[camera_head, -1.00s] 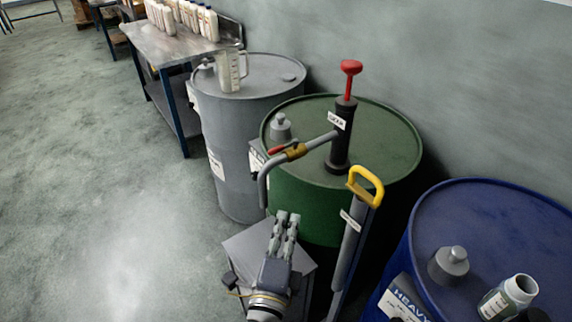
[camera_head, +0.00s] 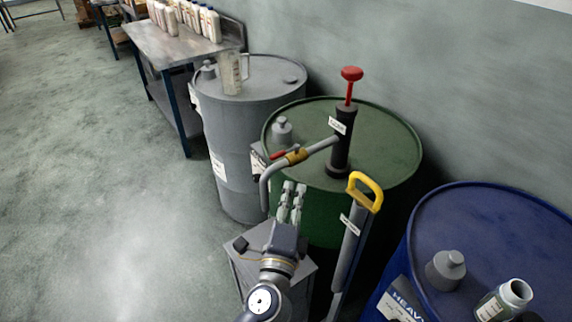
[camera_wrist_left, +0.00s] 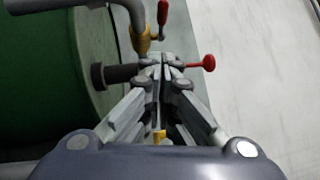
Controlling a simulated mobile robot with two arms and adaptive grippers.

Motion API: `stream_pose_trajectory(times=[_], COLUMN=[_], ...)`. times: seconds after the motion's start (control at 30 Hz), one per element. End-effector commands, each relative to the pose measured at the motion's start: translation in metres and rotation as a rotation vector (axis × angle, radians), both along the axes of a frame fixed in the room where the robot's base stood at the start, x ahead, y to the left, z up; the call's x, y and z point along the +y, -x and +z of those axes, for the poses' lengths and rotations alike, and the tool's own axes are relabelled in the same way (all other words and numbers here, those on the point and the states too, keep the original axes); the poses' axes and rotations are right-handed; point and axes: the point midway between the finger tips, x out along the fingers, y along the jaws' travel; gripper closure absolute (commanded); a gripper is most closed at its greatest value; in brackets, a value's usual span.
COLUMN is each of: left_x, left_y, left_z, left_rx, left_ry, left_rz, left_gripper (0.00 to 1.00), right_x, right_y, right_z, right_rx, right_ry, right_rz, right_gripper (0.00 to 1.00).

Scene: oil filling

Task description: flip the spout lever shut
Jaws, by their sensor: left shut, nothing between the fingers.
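The spout lever (camera_head: 278,154) is a small red handle at the brass valve (camera_head: 297,155) on the grey spout (camera_head: 265,182). The spout comes off the black hand pump (camera_head: 342,140) on the green drum (camera_head: 385,165). In the left wrist view the red lever (camera_wrist_left: 162,13) stands beside the brass valve (camera_wrist_left: 142,44), ahead of the fingers. My left gripper (camera_head: 293,187) is shut and empty, just below the valve and right of the spout's down-pipe, apart from the lever. My right gripper is not in view.
A yellow-handled pump (camera_head: 366,190) stands close right of my left gripper. A grey box (camera_head: 250,270) is below it. A blue drum (camera_head: 500,215) with a bottle (camera_head: 503,298) stands at right. A grey drum (camera_head: 240,130) with a clear jug (camera_head: 230,75) stands behind left.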

Motion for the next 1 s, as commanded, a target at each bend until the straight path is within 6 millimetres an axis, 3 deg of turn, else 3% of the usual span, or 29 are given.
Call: stream_pose_trajectory(times=[0.17, 0.4, 1.0], left_x=[-0.007, 0.012, 0.017], left_y=[-0.034, -0.059, -0.065], left_z=[0.008, 0.012, 0.012], left_rx=[-0.001, 0.001, 0.001], left_ry=[0.000, -0.001, -0.001], left_rz=[-0.001, -0.001, -0.012], left_gripper=[1.00, 1.00, 1.00], right_x=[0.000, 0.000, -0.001], right_y=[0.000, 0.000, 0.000], right_z=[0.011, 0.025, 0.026], right_rx=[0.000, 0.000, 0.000], right_ry=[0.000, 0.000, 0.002], right_rz=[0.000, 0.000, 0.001], right_gripper=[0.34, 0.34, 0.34])
